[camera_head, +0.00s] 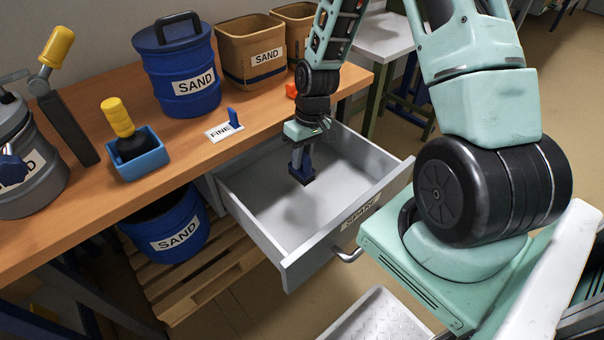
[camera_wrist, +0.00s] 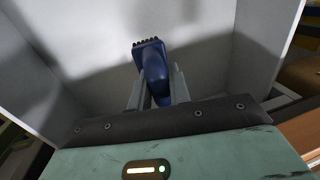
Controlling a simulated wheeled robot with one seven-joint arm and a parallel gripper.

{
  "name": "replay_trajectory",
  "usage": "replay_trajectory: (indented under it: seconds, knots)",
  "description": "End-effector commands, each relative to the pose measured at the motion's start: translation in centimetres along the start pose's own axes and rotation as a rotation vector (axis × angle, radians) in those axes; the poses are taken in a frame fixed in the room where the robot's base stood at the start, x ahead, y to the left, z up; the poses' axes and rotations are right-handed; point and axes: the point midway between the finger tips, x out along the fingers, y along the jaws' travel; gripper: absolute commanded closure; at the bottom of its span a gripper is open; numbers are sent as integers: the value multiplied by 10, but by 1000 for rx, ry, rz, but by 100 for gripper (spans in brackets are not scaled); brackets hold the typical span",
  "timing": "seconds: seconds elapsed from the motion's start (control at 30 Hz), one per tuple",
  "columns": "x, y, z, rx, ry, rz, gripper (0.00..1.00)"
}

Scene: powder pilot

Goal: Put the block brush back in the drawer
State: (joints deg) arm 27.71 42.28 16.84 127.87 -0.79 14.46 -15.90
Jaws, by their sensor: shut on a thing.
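The block brush (camera_head: 303,172) is dark blue with dark bristles at its lower end. It also shows in the wrist view (camera_wrist: 154,72), between the fingers. My gripper (camera_head: 300,152) is shut on its upper part and points down inside the open drawer. The grey drawer (camera_head: 355,215) is pulled out from under the bench and carries a SPARE label on its front. The brush is over the drawer floor, within its walls. I cannot tell whether the bristles touch the floor. The drawer's light interior fills much of the wrist view (camera_wrist: 205,65).
On the wooden bench (camera_head: 200,155) stand a blue SAND drum (camera_head: 182,75), tan SAND bins (camera_head: 250,50), a FINE sign (camera_head: 222,131) and a blue tray (camera_head: 145,160) holding a yellow-handled brush (camera_head: 117,117). A pallet (camera_head: 205,280) with another blue drum (camera_head: 172,230) lies below.

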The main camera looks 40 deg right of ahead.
Motion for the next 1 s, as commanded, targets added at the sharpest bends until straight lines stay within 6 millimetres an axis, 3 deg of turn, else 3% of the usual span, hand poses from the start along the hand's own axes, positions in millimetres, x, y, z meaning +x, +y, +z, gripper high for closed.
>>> replay_trajectory:
  seconds: [0.23, 0.47, 0.83, 0.87, 0.9, 0.93, 1.0]
  knots:
    - [18, 4, 0, -1, -1, 0, 100]
    - [49, 10, 0, -2, 0, 0, 100]
    - [52, 11, 0, -1, 0, 0, 100]
    - [52, 11, 0, -1, 0, 0, 78]
    - [52, 11, 0, -1, 1, 0, 67]
    - [52, 11, 0, -1, 1, 0, 59]
    - [52, 11, 0, -1, 1, 0, 59]
